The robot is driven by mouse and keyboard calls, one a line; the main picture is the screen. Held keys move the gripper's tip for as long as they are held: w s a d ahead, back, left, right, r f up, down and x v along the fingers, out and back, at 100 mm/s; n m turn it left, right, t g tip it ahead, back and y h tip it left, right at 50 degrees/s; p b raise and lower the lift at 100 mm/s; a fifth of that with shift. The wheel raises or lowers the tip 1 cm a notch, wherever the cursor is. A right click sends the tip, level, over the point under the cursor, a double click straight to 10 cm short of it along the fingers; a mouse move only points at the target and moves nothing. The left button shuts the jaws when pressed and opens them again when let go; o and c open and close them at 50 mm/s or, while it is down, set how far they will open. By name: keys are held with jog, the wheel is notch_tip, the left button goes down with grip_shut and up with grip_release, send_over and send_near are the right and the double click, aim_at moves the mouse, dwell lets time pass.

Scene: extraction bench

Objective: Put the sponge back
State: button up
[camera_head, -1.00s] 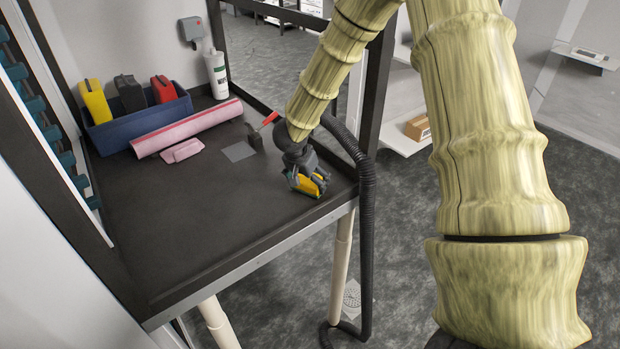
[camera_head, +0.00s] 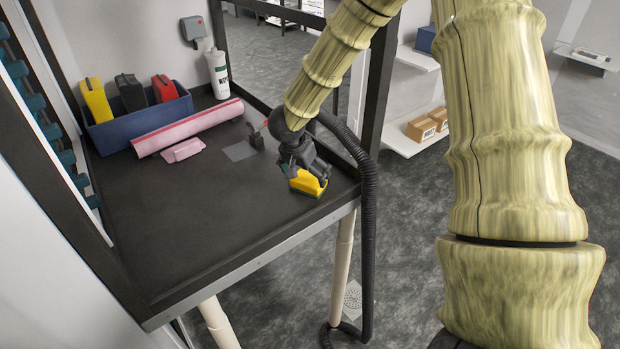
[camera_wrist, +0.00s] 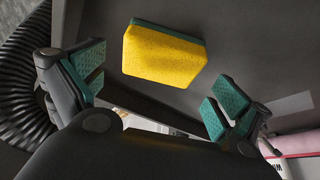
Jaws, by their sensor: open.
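The sponge (camera_head: 308,182), yellow with a green layer, rests on the dark bench (camera_head: 190,225) near its right front corner. It also shows in the wrist view (camera_wrist: 163,55), just beyond the jaws, its yellow face toward the camera and the green layer along its far edge. My gripper (camera_wrist: 155,88) is open, its green-padded fingers spread on either side and nothing between them. In the head view my gripper (camera_head: 300,160) is just behind and above the sponge, and its fingertips are partly hidden. A grey square patch (camera_head: 240,152) lies bare on the bench.
A blue bin (camera_head: 140,125) holds yellow, black and red items. A pink roll (camera_head: 188,127) and a pink flat piece (camera_head: 183,150) lie before it. A white bottle (camera_head: 217,75) stands behind. A black hose (camera_head: 368,220) hangs by the right edge. The bench's front is clear.

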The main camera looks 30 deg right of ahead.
jog(key=b+v, duration=0.1)
jog(key=v, duration=0.7)
dwell(0.4)
